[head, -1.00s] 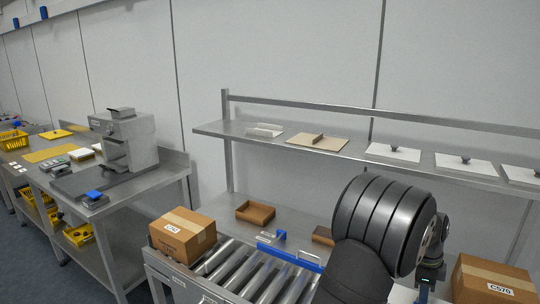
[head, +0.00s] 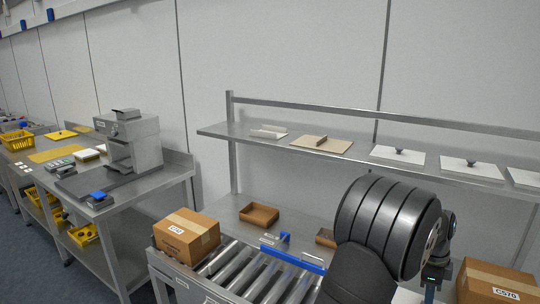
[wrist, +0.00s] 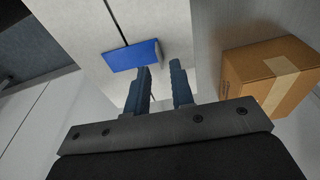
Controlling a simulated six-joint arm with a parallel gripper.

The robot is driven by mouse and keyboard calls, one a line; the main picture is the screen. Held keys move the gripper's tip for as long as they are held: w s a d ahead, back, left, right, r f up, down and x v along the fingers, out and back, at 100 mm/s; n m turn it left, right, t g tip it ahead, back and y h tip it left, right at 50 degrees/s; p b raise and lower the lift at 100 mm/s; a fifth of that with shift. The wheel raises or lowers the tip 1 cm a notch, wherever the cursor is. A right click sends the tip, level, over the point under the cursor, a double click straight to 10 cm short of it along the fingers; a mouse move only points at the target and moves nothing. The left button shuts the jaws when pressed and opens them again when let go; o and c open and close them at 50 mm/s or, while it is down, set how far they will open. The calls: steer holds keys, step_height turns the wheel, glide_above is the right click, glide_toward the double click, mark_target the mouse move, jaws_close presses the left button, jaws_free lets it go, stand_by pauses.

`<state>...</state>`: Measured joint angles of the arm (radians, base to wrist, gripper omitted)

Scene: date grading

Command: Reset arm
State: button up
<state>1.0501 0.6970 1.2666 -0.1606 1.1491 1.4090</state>
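My arm stands folded at the front right of the head view, over the bench. My gripper (wrist: 160,75) shows in the wrist view, its two dark fingers apart with a clear gap between them and nothing held. In the head view its fingers cannot be made out; only the dark wrist end (head: 432,279) shows beside my arm. In the wrist view a blue piece (wrist: 132,55) lies just beyond the left fingertip; whether they touch is unclear. A cardboard box (wrist: 270,75) is to the right of the fingers, apart from them.
A roller conveyor (head: 248,272) runs along the front, with a taped carton (head: 187,236) at its left and a carton labelled C570 (head: 495,282) at right. A brown tray (head: 259,215) sits behind. A shelf (head: 350,153) with lidded boards hangs above; a scale machine (head: 130,140) stands left.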

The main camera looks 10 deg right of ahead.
step_height(320, 180, down, 2)
steer(key=shift+f, duration=0.15)
step_height(320, 180, up, 8)
steer(key=s+d+f, duration=0.1)
steer(key=s+f, duration=0.1)
steer(key=s, duration=0.7)
steer(key=s+d+f, duration=0.1)
steer(key=s+f, duration=0.2)
steer(key=s, duration=0.7)
steer(key=s+d+f, duration=0.1)
steer(key=s+f, duration=0.2)
steer(key=s, duration=0.7)
steer(key=shift+s+d+f, duration=0.15)
steer(key=shift+f, duration=0.1)
